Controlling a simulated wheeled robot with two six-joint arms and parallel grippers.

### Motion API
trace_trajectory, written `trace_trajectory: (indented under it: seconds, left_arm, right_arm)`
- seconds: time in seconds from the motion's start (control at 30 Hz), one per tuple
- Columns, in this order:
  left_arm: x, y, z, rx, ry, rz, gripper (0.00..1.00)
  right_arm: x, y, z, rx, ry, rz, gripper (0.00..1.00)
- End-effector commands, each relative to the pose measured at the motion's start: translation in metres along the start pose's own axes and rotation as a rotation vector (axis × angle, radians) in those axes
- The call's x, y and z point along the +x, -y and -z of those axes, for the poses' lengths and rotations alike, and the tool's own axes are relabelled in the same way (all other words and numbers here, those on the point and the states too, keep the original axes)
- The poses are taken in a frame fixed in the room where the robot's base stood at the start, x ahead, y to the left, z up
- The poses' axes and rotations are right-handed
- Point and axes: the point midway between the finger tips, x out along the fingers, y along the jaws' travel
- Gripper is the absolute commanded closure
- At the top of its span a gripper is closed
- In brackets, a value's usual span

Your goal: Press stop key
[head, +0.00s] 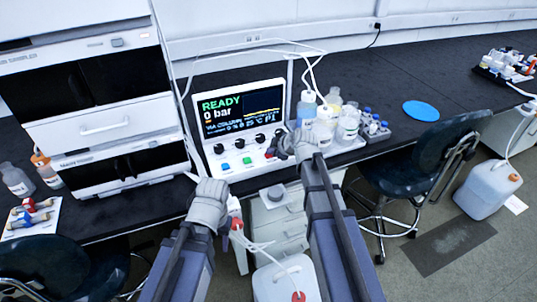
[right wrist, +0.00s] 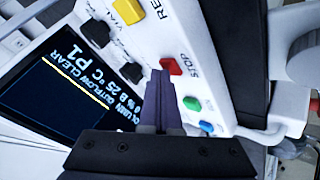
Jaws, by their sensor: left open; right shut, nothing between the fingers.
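The control panel (head: 214,152) has a lit screen (head: 240,108) reading READY and 0 bar, with dark knobs and coloured keys below it. In the right wrist view, the red key (right wrist: 171,66) labelled STOP stands beside a green key (right wrist: 192,103) and a blue key (right wrist: 206,127). My right gripper (right wrist: 160,76) is shut and empty, its tips right next to the red key. I cannot tell whether they touch it. In the head view my right gripper (head: 272,152) hides much of that key. My left gripper (head: 192,179) is open and empty, in front of the panel's left end.
Bottles (head: 322,125) and a vial rack (head: 375,128) stand right of the screen. A tall white instrument stack (head: 95,130) is at the left. Tubing loops above the panel.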

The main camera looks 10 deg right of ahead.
Motion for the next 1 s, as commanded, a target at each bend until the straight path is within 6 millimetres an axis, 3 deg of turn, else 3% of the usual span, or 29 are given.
trace_trajectory:
  seconds: [0.53, 1.0]
  left_arm:
    - [-0.018, 0.002, -0.001, 0.000, 0.000, 0.000, 0.50]
    - [-0.022, 0.002, -0.001, 0.000, 0.000, 0.000, 0.50]
  right_arm:
    - [-0.013, -0.009, 0.009, 0.000, 0.000, 0.000, 1.00]
    - [-0.015, -0.011, 0.011, 0.000, 0.000, 0.000, 1.00]
